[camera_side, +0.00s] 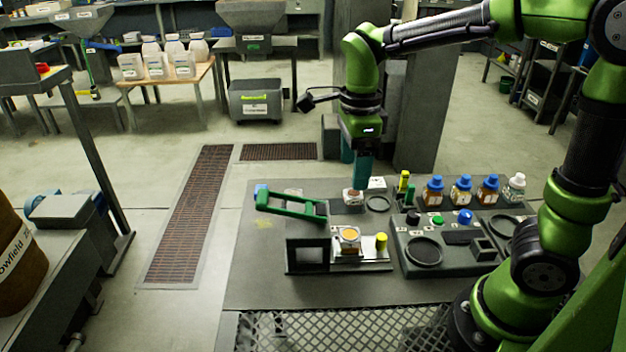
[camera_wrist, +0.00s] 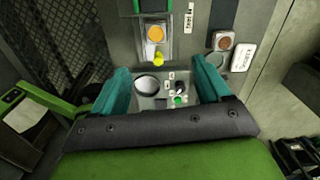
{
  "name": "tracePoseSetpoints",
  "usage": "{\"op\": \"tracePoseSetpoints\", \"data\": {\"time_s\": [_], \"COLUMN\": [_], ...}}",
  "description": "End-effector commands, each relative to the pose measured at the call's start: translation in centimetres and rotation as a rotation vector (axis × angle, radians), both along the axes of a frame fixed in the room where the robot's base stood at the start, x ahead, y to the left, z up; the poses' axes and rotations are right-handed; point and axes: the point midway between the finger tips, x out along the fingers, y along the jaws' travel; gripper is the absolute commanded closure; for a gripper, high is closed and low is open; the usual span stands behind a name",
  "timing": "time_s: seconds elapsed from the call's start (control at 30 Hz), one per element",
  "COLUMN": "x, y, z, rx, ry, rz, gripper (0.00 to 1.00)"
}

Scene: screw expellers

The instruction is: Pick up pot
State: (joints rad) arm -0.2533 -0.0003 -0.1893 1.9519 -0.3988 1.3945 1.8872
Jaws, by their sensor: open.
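Two small pots show. One white pot with orange-yellow contents (camera_side: 349,235) stands on a metal plate at the front of the bench; it also shows at the top of the wrist view (camera_wrist: 155,34). A second small white pot with brownish contents (camera_side: 352,196) is farther back, and in the wrist view (camera_wrist: 222,41) it lies just outside the right finger. My gripper (camera_side: 357,184) points down with its teal fingers close to this second pot in the side view. In the wrist view my gripper (camera_wrist: 160,70) has its fingers wide apart with nothing held between them.
A green-handled lever (camera_side: 290,206) is at the left of the bench. A yellow knob (camera_side: 381,240) stands beside the front pot. Several bottles with blue or white caps (camera_side: 461,190) stand at the right. A dark control panel (camera_side: 450,262) with buttons is in front of them.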

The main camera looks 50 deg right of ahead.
Motion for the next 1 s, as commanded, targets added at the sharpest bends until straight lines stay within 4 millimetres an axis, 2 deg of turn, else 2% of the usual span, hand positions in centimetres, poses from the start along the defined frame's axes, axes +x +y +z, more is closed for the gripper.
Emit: {"op": "tracePoseSetpoints", "data": {"time_s": [0.1,0.23,0.63,0.73,1.0], "x": [-0.3,-0.4,-0.5,-0.4,-0.5], "y": [0.0,0.0,0.0,0.0,0.1], "z": [0.0,-1.1,-9.4,-10.8,-12.8], "rx": [0.0,0.0,0.0,0.001,0.001], "ry": [0.011,0.016,0.017,0.015,0.014], "rz": [-0.109,-0.14,-0.14,-0.138,-0.138], "gripper": [0.23,0.23,0.23,0.23,0.23]}}
